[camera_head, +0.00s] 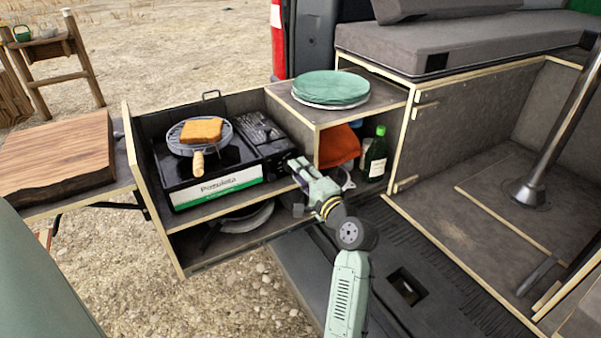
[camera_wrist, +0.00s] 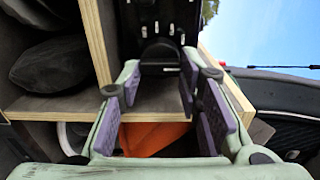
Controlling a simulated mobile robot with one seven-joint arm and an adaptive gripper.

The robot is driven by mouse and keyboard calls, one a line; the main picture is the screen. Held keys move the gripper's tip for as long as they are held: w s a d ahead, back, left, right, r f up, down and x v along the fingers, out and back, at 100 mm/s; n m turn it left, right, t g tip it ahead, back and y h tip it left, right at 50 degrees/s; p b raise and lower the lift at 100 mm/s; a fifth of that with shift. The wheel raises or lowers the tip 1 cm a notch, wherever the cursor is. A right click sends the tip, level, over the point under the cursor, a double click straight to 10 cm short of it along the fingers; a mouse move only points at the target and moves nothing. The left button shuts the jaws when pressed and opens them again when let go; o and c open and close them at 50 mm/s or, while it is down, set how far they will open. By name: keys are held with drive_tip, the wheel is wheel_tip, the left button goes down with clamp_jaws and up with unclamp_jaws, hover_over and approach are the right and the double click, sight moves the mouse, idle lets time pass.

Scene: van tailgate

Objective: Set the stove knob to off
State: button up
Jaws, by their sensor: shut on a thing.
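The black camping stove (camera_head: 180,196), with a white and green front label, stands on the pull-out kitchen shelf. My gripper (camera_head: 297,167) is at the right end of the stove's front. In the wrist view, the stove (camera_wrist: 160,15) is at the top, and a dark rounded stove knob (camera_wrist: 161,52) sits between the tips of my gripper (camera_wrist: 160,76). The gripper is shut on the knob. In the head view the gripper hides the knob. I cannot tell the knob's setting.
A grill pan (camera_head: 183,147) with toast (camera_head: 201,130) sits on the stove, its wooden handle facing forward. Green plates (camera_head: 330,87) are on the cabinet top. A green bottle (camera_head: 376,156) and an orange cloth (camera_head: 337,146) are in the compartment right of the stove.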

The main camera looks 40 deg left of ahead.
drive_tip(key=o, duration=1.1)
drive_tip(key=shift+o, duration=0.2)
drive_tip(key=shift+d, duration=0.1)
drive_tip(key=v, duration=1.2)
